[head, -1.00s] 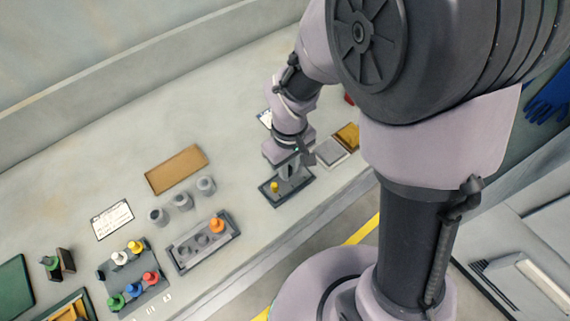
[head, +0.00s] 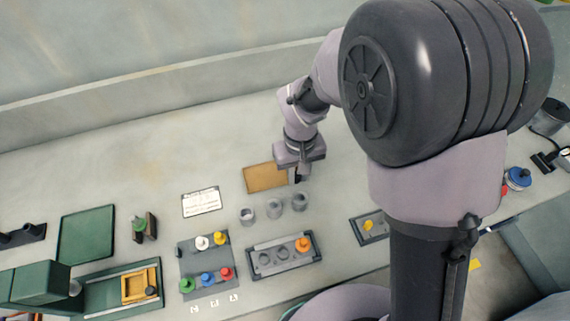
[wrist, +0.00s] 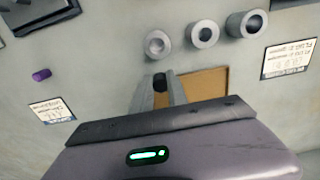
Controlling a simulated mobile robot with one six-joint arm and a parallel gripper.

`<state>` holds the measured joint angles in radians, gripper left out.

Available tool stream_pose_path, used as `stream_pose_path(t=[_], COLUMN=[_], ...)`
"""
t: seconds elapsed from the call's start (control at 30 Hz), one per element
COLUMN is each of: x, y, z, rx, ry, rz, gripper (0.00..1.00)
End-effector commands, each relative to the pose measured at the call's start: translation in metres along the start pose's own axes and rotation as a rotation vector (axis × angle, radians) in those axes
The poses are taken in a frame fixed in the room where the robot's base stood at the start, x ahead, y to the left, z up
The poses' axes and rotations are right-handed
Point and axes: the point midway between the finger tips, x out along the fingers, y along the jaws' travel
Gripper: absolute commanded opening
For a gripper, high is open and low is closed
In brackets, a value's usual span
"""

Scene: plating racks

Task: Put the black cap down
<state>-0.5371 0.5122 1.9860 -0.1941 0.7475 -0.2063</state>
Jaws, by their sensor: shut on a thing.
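My gripper (head: 299,178) hangs over the right end of the tan board (head: 262,179), behind the row of grey cups. The tan board also shows in the wrist view (wrist: 208,84), close beside and partly behind the fingers. I cannot tell whether the cap touches the board. The cap is too small to make out in the head view.
Three grey cups (head: 274,208) stand just in front of the board. A grey rack (head: 286,259) with an orange cap (head: 302,244) lies nearer. A dark tray (head: 378,237) with a yellow cap is to the right. A white card (head: 201,202) lies left; the counter behind is clear.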

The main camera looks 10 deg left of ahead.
Motion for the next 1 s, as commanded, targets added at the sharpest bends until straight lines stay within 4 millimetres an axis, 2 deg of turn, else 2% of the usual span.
stream_pose_path(t=[0.13, 0.37, 0.53, 0.87, 0.9, 1.0], x=[0.005, 0.007, 0.043, 0.044, 0.044, 0.044], y=[-0.004, -0.006, -0.006, -0.006, -0.006, -0.006], z=[-0.035, -0.061, -0.06, -0.06, -0.06, -0.06], rx=[0.0, 0.0, 0.0, 0.0, 0.0, 0.0], ry=[0.001, 0.0, -0.002, 0.0, 0.0, 0.0], rz=[0.0, -0.001, 0.0, 0.0, 0.0, 0.0], gripper=[0.0, 0.0, 0.0, 0.0, 0.23, 0.41])
